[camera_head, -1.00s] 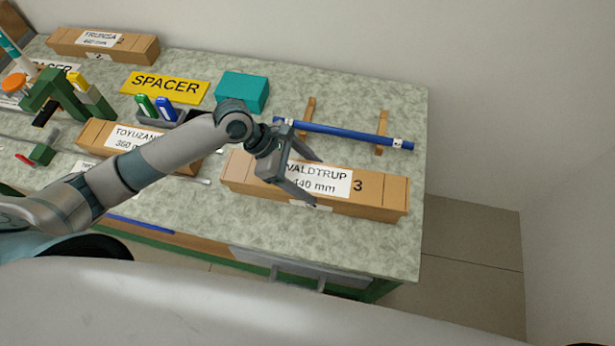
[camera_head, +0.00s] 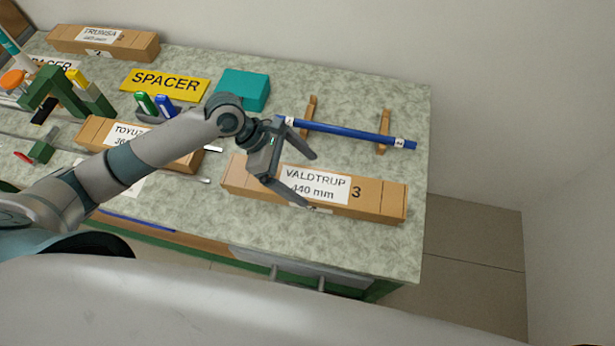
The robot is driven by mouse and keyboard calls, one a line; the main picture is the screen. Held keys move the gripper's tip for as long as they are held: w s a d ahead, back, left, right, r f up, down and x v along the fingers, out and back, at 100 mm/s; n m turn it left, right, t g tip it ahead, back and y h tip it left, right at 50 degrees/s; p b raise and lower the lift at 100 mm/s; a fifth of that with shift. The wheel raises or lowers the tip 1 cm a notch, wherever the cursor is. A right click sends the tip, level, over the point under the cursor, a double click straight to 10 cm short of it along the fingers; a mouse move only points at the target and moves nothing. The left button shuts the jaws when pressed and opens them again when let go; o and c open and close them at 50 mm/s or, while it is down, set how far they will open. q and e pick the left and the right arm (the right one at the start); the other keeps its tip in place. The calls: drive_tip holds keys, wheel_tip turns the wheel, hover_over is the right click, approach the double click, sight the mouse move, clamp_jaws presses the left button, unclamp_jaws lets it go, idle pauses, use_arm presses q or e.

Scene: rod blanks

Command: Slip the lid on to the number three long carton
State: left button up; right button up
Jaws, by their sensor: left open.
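The number three long carton (camera_head: 240,181) is a brown box on the bench at the right, with a white label reading VALDTRUP 440 mm and a 3. A seam crosses it near its right end, and I cannot tell a separate lid from its body. My left gripper (camera_head: 308,181) is open and empty. Its fingers spread over the carton's left and middle part, one beyond the far edge and one in front of the label. Whether a finger touches the carton is unclear. My right gripper is not in view.
A blue rod (camera_head: 350,133) rests on two wooden supports behind the carton. A teal block (camera_head: 245,89), a yellow SPACER sign (camera_head: 165,84) and the TOYUZA carton (camera_head: 185,157) stand to the left. The bench (camera_head: 375,255) is clear in front of the carton.

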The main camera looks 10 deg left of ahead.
use_arm(q)
drive_tip(key=b+v, duration=0.1)
drive_tip(key=v, duration=0.7)
drive_tip(key=shift+a+r, duration=0.1)
drive_tip(key=shift+a, duration=0.05)
drive_tip(key=shift+s+a+r, duration=0.1)
drive_tip(key=shift+a+r, duration=0.2)
drive_tip(key=shift+r, duration=0.2)
